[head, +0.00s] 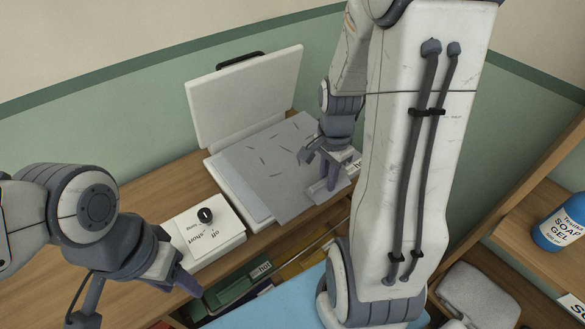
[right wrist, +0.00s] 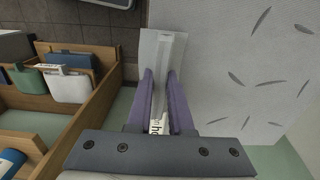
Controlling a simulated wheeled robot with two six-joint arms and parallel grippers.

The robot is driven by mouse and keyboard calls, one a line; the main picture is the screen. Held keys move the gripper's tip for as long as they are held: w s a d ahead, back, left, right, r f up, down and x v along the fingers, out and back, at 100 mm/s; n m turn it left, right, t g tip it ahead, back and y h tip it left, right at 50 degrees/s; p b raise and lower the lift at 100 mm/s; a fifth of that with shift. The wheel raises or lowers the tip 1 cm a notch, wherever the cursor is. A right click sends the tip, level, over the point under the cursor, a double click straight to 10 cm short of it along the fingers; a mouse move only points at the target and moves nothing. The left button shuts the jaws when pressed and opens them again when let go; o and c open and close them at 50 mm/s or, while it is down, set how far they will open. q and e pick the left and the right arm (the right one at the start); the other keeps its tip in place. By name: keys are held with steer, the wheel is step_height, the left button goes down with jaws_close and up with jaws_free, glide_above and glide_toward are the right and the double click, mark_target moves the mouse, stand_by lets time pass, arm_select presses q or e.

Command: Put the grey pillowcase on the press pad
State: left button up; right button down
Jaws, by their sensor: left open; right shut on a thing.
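The grey pillowcase (head: 275,160), flat with dark flecks, lies over most of the press pad (head: 236,186). A pale blue-grey strip of the pad shows along its left side. My right gripper (head: 328,182) is at the pillowcase's right front edge, shut on a pale flap that appears to be its edge. In the right wrist view, the flap stands up between the fingers (right wrist: 161,100), with the flecked cloth to the right. My left gripper (head: 172,270) is open and empty, in front of the control box. The pad's right edge is hidden under the cloth and arm.
The white press lid (head: 245,90) stands open behind the pad. A white control box (head: 208,230) with a black knob sits front left. Folders (head: 237,290) stand below the counter edge. A blue soap bottle (head: 562,222) is on the right shelf.

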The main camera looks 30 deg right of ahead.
mark_target(307, 170)
steer(key=w+f, duration=0.1)
steer(key=w, duration=0.2)
steer(key=w+f, duration=0.2)
steer(key=w+f+p, duration=0.1)
steer(key=w+f, duration=0.1)
steer(key=w, duration=0.1)
steer(key=shift+w+a+f, duration=0.15)
steer(key=shift+w+f, duration=0.05)
steer(key=shift+w, duration=0.1)
steer(key=shift+f, duration=2.1)
steer(key=c, duration=0.8)
jaws_free()
